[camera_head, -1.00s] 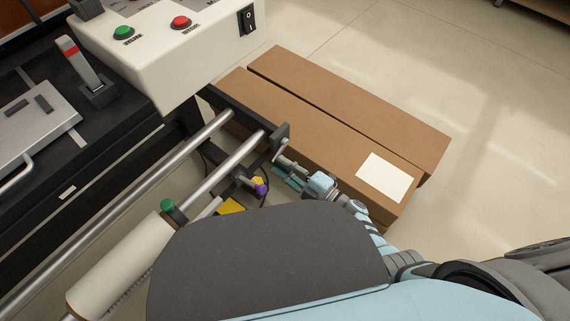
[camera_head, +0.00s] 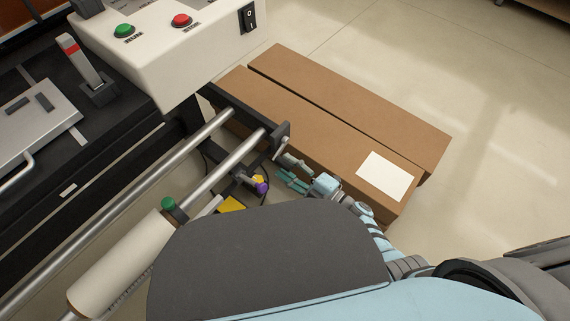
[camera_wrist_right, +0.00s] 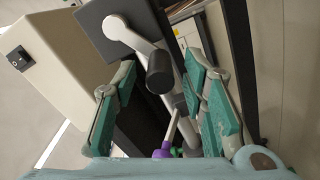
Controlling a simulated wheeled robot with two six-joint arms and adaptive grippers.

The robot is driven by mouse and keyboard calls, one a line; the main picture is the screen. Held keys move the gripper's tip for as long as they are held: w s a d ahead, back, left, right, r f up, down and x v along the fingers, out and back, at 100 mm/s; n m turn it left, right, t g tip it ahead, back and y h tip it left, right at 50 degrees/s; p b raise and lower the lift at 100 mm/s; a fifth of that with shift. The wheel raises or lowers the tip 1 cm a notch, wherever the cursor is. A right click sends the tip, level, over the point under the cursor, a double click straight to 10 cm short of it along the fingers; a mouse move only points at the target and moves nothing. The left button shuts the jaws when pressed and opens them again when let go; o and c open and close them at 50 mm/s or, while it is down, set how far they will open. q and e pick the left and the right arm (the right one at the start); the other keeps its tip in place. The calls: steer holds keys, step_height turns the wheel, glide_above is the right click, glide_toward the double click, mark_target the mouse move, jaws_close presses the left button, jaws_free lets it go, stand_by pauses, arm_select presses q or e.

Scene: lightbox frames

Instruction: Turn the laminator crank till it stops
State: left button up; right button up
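The laminator crank (camera_head: 290,157) is a grey metal arm at the end of the roller frame. In the right wrist view the crank arm (camera_wrist_right: 132,36) ends in a dark cylindrical handle (camera_wrist_right: 160,74). My right gripper (camera_head: 290,181) is beside the crank in the head view, its green fingers spread. In the wrist view the open fingers (camera_wrist_right: 160,105) stand to either side, and the handle shows between and ahead of them. I cannot tell whether either finger touches it. My left gripper is not in view.
The laminator's white control box (camera_head: 170,60) has green and red buttons and a black switch. Two long cardboard boxes (camera_head: 345,110) lie on the floor beyond the crank. A purple and yellow knob (camera_head: 261,187) is close to my right gripper. Floor at right is clear.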

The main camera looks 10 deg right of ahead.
steer(key=v, duration=1)
steer(key=shift+s, duration=0.2)
steer(key=shift+d, duration=0.15)
